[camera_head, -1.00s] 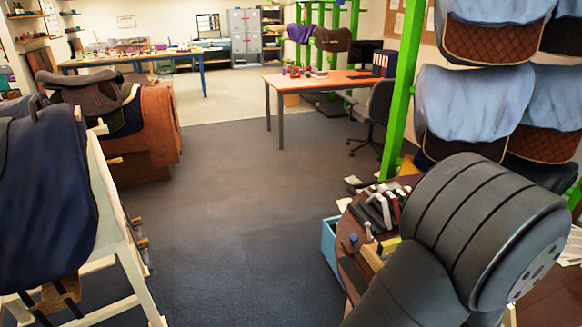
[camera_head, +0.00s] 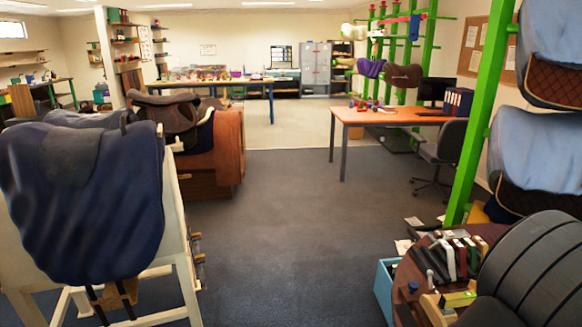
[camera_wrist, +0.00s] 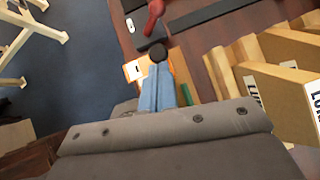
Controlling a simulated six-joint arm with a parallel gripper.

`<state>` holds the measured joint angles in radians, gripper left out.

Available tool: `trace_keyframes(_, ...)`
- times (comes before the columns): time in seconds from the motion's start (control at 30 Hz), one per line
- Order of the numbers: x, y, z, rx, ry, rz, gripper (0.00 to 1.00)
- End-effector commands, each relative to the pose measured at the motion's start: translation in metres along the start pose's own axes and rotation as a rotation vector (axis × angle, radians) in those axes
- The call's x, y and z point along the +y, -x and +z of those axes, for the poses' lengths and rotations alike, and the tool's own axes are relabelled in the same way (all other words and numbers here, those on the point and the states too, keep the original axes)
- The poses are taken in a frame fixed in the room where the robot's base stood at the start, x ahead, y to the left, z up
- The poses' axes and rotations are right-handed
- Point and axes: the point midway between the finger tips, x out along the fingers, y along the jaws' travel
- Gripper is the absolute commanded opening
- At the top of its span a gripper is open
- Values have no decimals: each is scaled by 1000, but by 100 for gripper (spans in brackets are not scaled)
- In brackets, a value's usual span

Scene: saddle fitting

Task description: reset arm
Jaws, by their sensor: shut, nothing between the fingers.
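My gripper (camera_wrist: 159,70) shows in the wrist view as two light blue fingers pressed together, with a grey plate with screws in front of them. It holds nothing. The fingers point over a wooden work surface, and a dark round knob (camera_wrist: 158,52) shows at their tips; I cannot tell whether they touch it.
A round worktop (camera_head: 409,270) with several tools stands beside my arm. Wooden pieces (camera_wrist: 285,85) lie close right of the fingers. A dark blue saddle (camera_head: 80,195) sits on a white stand at left. A green rack (camera_head: 468,150) rises at right. The middle floor is clear.

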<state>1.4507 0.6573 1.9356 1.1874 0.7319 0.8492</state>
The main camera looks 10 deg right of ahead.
Motion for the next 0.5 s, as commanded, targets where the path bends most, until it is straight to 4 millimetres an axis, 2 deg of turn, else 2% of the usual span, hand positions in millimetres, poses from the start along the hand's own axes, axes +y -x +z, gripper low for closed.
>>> trace_keyframes(0.23,-2,37,-26,1,-6,-10,0)
trace_keyframes(0.5,-2,88,-24,0,-2,-10,0)
